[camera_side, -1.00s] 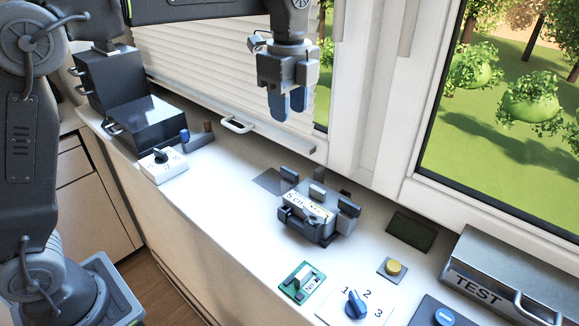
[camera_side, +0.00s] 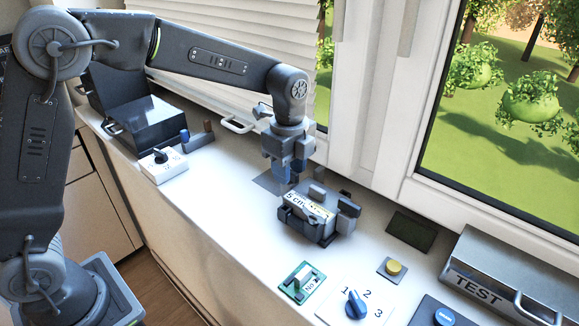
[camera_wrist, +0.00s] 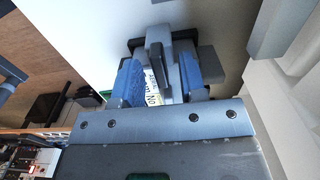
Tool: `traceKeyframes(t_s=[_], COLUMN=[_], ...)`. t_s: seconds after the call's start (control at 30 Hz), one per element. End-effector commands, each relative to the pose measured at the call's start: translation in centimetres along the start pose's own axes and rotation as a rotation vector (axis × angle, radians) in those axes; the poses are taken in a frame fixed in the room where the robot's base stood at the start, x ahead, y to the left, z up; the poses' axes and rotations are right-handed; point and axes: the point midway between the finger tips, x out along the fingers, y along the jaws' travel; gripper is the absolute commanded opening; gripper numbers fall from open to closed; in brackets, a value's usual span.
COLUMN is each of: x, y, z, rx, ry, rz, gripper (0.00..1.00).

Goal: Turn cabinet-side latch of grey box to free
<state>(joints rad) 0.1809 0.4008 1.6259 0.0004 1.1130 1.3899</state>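The grey box (camera_side: 306,222) with a "5 cm" label sits on the white sill in the side view. Its latch nearer the dark cabinet is hidden there behind my gripper (camera_side: 283,180). The latch on its right (camera_side: 349,208) stays in plain sight. My gripper points down at the box's back left corner. In the wrist view a dark grey latch handle (camera_wrist: 156,58) stands between the blue fingertips of my gripper (camera_wrist: 160,78). A gap shows beside the handle, so the fingers look open around it, not clamped. Part of the box label (camera_wrist: 153,88) shows behind them.
The window frame rises behind.

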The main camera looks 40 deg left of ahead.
Motion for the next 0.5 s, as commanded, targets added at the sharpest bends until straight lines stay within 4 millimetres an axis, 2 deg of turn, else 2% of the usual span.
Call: traceKeyframes(t_s=[0.23, 0.5], x=[0.07, 0.04], y=[-0.01, -0.01], z=[0.00, 0.00], rx=[0.000, 0.000], ry=[0.000, 0.000], rz=[0.000, -0.001], gripper=[0.38, 0.12])
